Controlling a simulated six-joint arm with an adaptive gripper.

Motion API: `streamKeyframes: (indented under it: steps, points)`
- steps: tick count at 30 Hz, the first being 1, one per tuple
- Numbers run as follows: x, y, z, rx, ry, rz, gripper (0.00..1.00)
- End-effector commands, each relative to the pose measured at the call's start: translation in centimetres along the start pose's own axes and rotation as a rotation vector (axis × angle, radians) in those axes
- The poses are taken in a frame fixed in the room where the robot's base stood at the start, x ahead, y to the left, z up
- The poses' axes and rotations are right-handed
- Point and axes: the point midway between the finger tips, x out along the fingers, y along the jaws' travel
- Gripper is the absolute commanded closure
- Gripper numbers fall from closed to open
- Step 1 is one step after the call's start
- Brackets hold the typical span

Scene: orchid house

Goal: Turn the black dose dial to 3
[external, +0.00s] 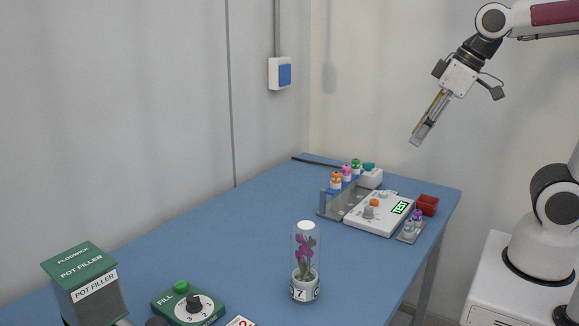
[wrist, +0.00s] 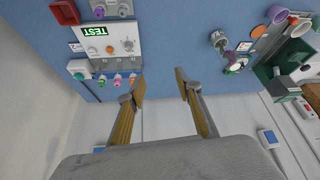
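The black dose dial (external: 194,302) sits on a white numbered face on top of a low green box (external: 170,306), at the lower left of the external view. My gripper (external: 424,131) is high above the far right end of the table, well away from the dial. In the wrist view its two fingers (wrist: 159,80) are apart with nothing between them.
A glass-covered orchid (external: 305,262) stands right of the dial box. The green-topped pot filler (external: 85,280) stands left of it. A white TEST instrument (external: 378,214), a rack of capped vials (external: 338,200) and a red bin (external: 427,204) are at the far end. The middle of the blue table is clear.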

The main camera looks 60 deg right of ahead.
Motion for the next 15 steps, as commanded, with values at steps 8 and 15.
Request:
streamKeyframes:
  steps: [8,15]
  points:
    - [1.7,-2.2,-5.4,-0.106,-0.016,-0.049,0.66]
    - [3.7,-4.6,-9.7,-0.196,-0.026,-0.09,0.66]
